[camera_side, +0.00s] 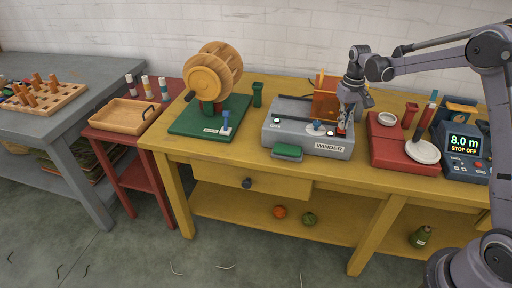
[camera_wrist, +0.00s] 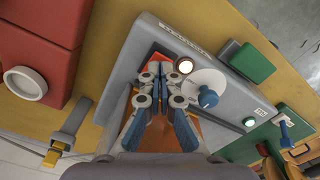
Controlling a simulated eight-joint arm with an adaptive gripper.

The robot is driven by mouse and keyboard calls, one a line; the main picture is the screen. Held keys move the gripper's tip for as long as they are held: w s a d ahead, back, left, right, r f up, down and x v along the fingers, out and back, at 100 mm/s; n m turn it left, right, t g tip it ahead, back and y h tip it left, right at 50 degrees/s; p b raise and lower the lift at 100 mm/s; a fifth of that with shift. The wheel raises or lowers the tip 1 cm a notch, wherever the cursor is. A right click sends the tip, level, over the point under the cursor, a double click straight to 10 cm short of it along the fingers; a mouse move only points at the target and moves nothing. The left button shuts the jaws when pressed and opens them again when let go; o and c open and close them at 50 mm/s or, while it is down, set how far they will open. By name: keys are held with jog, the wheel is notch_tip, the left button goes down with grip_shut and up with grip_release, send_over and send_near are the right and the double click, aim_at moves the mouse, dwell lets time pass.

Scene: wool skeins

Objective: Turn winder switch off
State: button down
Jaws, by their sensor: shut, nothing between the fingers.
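The winder (camera_side: 300,140) is a grey box labelled WINDER on the yellow table. Its red switch (camera_wrist: 151,62) sits in a dark recess at the label end, partly hidden by my fingertips in the wrist view. My gripper (camera_wrist: 154,70) is shut and empty, pointing down with its tips at the switch; I cannot tell whether they touch. In the side view my gripper (camera_side: 343,126) is over the winder's right end. A lit pale lamp (camera_wrist: 184,65) is beside the switch. A white dial with a blue knob (camera_wrist: 207,97) is next to the lamp.
A green pad (camera_side: 288,151) is at the winder's front. A green stand with a wooden wheel (camera_side: 207,82) is left. A red tray with a white dish (camera_side: 422,152) and a display (camera_side: 464,144) reading "8.0 m STOP OFF" are right. An orange translucent part (camera_side: 325,105) rises behind.

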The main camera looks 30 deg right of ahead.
aim_at(341, 132)
jog(key=shift+f, duration=0.8)
dwell(0.5)
jog(key=shift+r, duration=3.5)
jog(key=shift+s+a+r, duration=0.15)
jog(key=shift+a+r, duration=0.1)
jog(key=s+a+r+n+t, duration=0.1)
jog(key=s+a+r+t, duration=0.25)
jog(key=s+a, duration=0.4)
jog(key=s+a+r+n+t, duration=0.1)
jog(key=s+a+r+t, duration=0.1)
jog(key=s+a+r, duration=0.35)
jog(key=s+a+f+n+t, duration=0.1)
jog(key=s+a+f, duration=0.2)
jog(key=s, duration=0.5)
jog(key=shift+s+f+t, duration=0.25)
jog(key=shift+f+t, duration=0.1)
jog(key=shift+f, duration=0.4)
